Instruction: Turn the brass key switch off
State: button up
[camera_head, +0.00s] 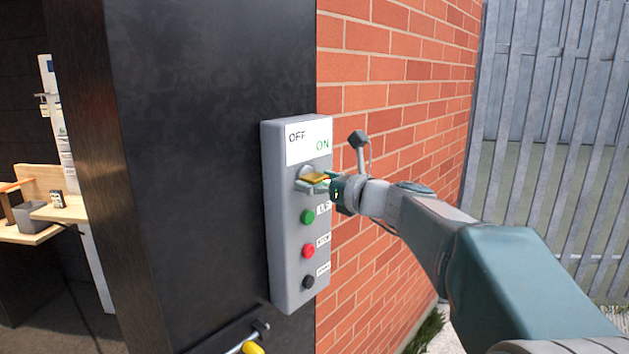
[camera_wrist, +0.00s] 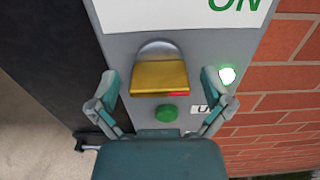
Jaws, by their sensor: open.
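The brass key switch (camera_head: 314,178) sits near the top of a grey control box (camera_head: 283,235), below a label reading OFF on the left and ON on the right. In the wrist view the brass key (camera_wrist: 159,77) stands out from a round grey collar, with a small red patch at its lower right. My gripper (camera_head: 318,184) is at the switch. In the wrist view my gripper (camera_wrist: 166,88) is open, with one finger on each side of the key. Gaps show between the fingers and the key. How far the fingertips reach along its depth is unclear.
Below the key are a green button (camera_head: 307,217), a red button (camera_head: 308,251) and a black button (camera_head: 308,282). A lit green lamp (camera_wrist: 227,76) is right of the key. A brick wall (camera_head: 395,90) lies right, a dark pillar (camera_head: 200,130) left. A handle (camera_head: 245,340) is below.

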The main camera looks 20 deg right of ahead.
jog(key=c, duration=1.1)
jog(key=shift+c, duration=0.2)
jog(key=shift+n, duration=0.3)
jog(key=n, duration=0.4)
jog(key=shift+d, duration=0.1)
jog(key=n, duration=0.4)
jog(key=shift+n, duration=0.4)
jog(key=n, duration=0.5)
jog(key=shift+n, duration=1.7)
jog(key=shift+f, duration=0.1)
